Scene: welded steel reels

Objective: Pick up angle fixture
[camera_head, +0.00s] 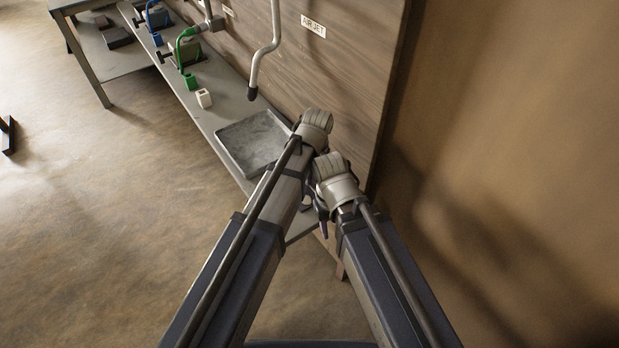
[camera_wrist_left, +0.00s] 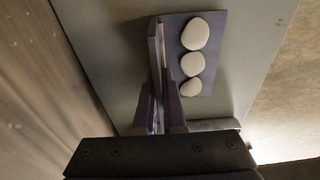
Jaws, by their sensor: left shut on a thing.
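In the left wrist view, the angle fixture (camera_wrist_left: 207,78) is a purple-grey piece with a flat plate and an upright flange. Three white round pads sit on the plate. My left gripper (camera_wrist_left: 160,92) is shut on the flange, one finger on each side. The plate lies over or against a grey surface; I cannot tell whether it touches. In the head view the fixture cannot be made out, with my two arms in front of that end of the bench.
A long grey bench (camera_head: 219,112) runs along a wooden wall panel. On it are a shallow grey tray (camera_head: 252,142), a white block (camera_head: 204,98), a green clamp (camera_head: 187,47) and a blue clamp (camera_head: 153,17). A bent pipe (camera_head: 265,52) hangs above.

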